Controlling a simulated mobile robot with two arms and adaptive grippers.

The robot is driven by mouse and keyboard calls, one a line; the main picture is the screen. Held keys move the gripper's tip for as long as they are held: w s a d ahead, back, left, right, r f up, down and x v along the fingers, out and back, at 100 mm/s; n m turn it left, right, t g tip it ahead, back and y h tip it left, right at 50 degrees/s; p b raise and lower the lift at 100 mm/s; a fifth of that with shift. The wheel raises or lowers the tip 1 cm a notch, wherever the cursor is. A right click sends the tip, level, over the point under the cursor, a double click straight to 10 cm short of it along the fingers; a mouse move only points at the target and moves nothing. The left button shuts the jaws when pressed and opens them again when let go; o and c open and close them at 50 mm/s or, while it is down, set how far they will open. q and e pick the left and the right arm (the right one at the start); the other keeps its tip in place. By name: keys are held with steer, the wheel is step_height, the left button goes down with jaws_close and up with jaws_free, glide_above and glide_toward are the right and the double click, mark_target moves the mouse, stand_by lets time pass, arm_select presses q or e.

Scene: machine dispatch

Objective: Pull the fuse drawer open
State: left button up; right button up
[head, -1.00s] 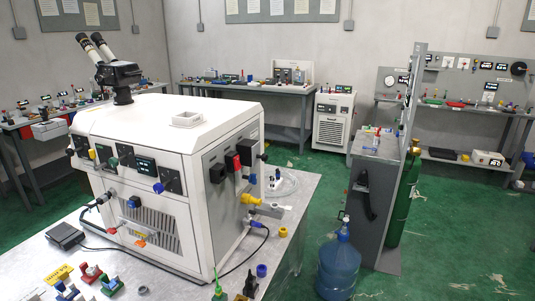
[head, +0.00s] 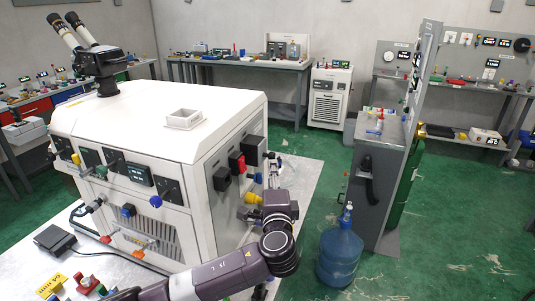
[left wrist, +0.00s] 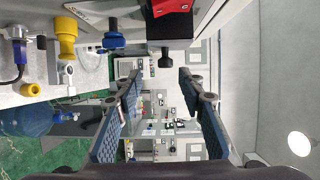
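The white machine (head: 150,120) stands on the table, with fittings on its right side panel. A black block with a small dark knob (head: 256,150) sits there beside a red fitting (head: 237,163); it looks like the fuse drawer, though no label is readable. In the left wrist view the black block (left wrist: 170,28) and its knob are just beyond the fingertips, apart from them. My left gripper (left wrist: 160,80) is open, with nothing between its fingers. In the head view it is beside the side panel, partly hidden by its own wrist. My right gripper is not in view.
Yellow (left wrist: 67,36) and blue (left wrist: 113,40) fittings stick out near the black block. Another black block (head: 221,179) is on the same panel. A blue water bottle (head: 339,253) stands on the floor to the right.

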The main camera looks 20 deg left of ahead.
mark_target(272, 158)
arm_select(q)
steer(key=x, duration=0.2)
steer(key=p+x, duration=0.1)
steer(key=x, duration=0.1)
steer(key=r+p+x, duration=0.1)
steer(key=x, duration=0.1)
steer(key=shift+w, duration=0.25)
steer(key=shift+w+a+p, duration=0.15)
steer(key=shift+w+p, duration=0.25)
steer(key=shift+w, duration=0.15)
steer(key=shift+c, duration=0.2)
steer(key=shift+f, duration=0.1)
jaws_close()
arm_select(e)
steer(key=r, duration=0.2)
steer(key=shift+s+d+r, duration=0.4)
